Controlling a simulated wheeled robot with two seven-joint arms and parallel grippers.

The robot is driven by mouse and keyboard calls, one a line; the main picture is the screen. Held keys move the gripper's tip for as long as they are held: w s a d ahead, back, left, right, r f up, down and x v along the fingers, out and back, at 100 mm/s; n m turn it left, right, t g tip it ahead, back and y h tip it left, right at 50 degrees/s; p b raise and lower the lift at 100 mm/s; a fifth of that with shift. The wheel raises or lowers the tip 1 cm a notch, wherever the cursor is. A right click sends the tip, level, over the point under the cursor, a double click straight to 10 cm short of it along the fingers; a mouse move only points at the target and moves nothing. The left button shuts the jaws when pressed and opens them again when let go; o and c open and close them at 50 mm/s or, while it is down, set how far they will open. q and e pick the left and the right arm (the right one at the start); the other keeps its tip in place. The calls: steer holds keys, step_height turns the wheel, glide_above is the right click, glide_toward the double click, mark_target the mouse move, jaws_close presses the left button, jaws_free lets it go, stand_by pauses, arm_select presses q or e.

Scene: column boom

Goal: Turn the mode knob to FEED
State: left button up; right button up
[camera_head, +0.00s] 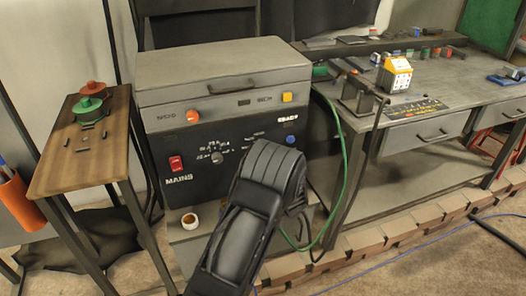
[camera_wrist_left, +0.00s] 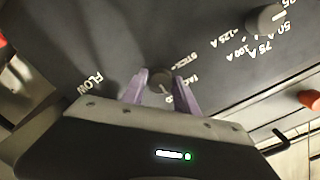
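The grey machine's black front panel (camera_head: 250,120) faces me in the head view. In the left wrist view the mode knob (camera_wrist_left: 160,83) is a small dark round knob with a light mark, with STICK and partly covered words beside it. My left gripper (camera_wrist_left: 161,78) has its two purple fingers on either side of this knob. I cannot tell whether they press on it. In the head view my left arm covers the lower right of the panel, hiding the gripper and this knob. My right gripper is not in view.
A second knob (camera_wrist_left: 265,19) has ampere values around it. A red MAINS switch (camera_head: 176,164), an orange knob (camera_head: 193,117) and a blue knob (camera_head: 290,139) are on the panel. A wooden stand (camera_head: 82,160) is at left, a workbench (camera_head: 440,90) at right. A green hose (camera_head: 345,165) hangs between.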

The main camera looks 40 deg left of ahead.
arm_select(q)
steer(key=o, duration=0.3)
steer(key=shift+d, duration=0.1)
steer(key=v, duration=0.7)
steer(key=shift+s+d, duration=0.25)
stand_by(0.4)
